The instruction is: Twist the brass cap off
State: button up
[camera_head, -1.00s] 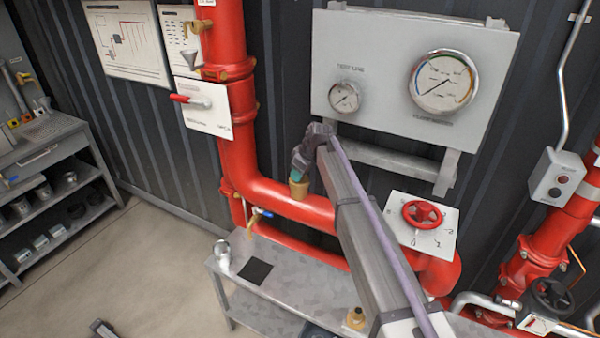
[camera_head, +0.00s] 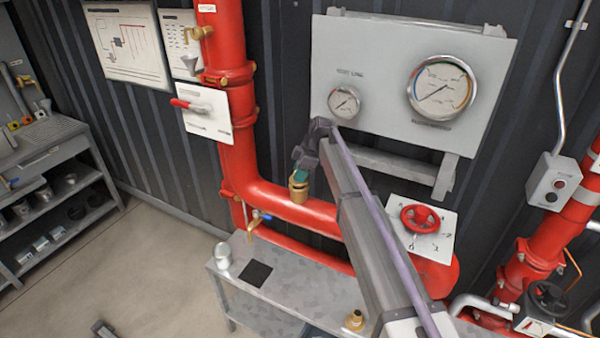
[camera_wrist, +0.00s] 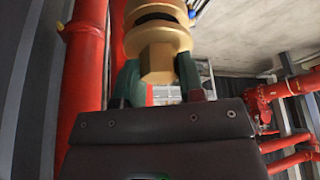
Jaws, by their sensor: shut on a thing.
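The brass cap (camera_head: 298,191) is at my gripper (camera_head: 301,176), in front of the bend of the red pipe (camera_head: 272,195). In the wrist view the brass cap (camera_wrist: 157,62) shows a faceted end between the two green fingers of my gripper (camera_wrist: 157,80). The fingers are shut on its sides. Wider brass rings (camera_wrist: 155,12) and a dark groove lie just beyond the faceted end. I cannot tell whether the cap is still joined to a fitting.
A grey bench (camera_head: 300,290) stands below, with a metal cup (camera_head: 222,256), a black square (camera_head: 256,273) and another brass part (camera_head: 355,320). A red handwheel (camera_head: 421,218) is right of my arm. The gauge panel (camera_head: 385,70) is behind it.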

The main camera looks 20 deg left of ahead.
jog(key=shift+r+p, duration=2)
jog(key=shift+r, duration=0.25)
